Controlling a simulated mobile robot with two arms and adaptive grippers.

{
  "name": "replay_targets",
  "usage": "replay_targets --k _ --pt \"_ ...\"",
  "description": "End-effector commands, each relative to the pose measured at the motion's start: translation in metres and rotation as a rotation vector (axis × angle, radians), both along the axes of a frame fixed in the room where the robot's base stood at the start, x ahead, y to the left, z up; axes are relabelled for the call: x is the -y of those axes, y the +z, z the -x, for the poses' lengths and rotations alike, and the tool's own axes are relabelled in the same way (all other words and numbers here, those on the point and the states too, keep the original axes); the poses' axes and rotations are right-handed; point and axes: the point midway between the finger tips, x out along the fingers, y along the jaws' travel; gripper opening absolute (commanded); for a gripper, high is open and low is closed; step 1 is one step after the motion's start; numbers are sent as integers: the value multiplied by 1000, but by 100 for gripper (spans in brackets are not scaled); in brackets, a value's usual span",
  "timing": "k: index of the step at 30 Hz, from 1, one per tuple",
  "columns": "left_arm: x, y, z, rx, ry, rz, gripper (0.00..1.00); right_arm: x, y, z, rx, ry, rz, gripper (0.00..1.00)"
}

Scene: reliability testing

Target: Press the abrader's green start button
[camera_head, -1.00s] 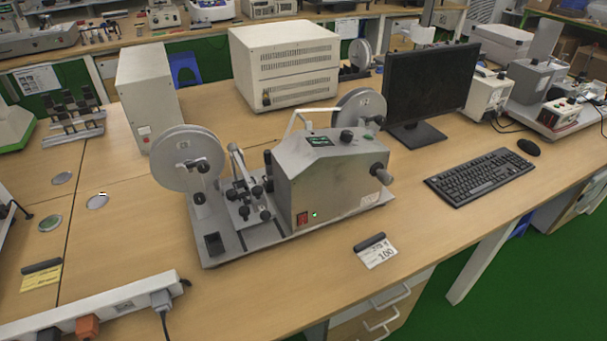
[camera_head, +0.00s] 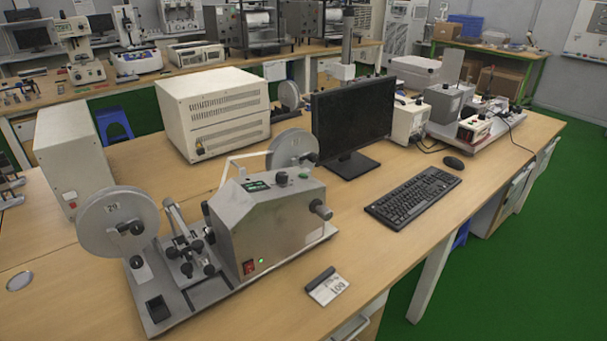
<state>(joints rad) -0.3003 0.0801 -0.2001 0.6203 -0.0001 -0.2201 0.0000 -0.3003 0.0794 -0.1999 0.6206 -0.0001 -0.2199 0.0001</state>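The abrader (camera_head: 283,219) is a grey metal machine on a flat base on the wooden table, left of centre and near the front. It has a large reel (camera_head: 117,221) at its left and another reel (camera_head: 294,149) behind it. I cannot tell which green part is the start button. Neither gripper is in view.
A monitor (camera_head: 352,117) and keyboard (camera_head: 414,196) stand right of the abrader, with a mouse (camera_head: 453,163) beyond. A card holder (camera_head: 327,287) lies in front. A beige box (camera_head: 215,112) stands behind. Green floor (camera_head: 480,262) is free at the right.

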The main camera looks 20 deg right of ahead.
Motion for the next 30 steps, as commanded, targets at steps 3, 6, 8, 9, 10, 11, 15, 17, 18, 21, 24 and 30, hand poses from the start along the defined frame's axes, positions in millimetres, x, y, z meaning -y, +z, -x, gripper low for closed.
replay_targets --k 3,6,8,9,10,11,15,17,18,21,24,30 --pt "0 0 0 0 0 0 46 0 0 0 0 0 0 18" --pt "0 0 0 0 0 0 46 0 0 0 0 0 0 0" --pt "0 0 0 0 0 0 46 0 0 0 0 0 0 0" --pt "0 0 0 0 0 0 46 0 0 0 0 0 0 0" --pt "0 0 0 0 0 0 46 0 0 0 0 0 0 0" --pt "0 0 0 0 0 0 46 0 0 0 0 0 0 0" --pt "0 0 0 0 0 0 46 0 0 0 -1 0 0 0" --pt "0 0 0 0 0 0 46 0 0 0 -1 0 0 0" --pt "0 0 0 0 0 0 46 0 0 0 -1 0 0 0" --pt "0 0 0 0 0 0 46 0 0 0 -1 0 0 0" --pt "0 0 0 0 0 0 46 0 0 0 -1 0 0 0" --pt "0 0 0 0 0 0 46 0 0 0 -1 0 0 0"
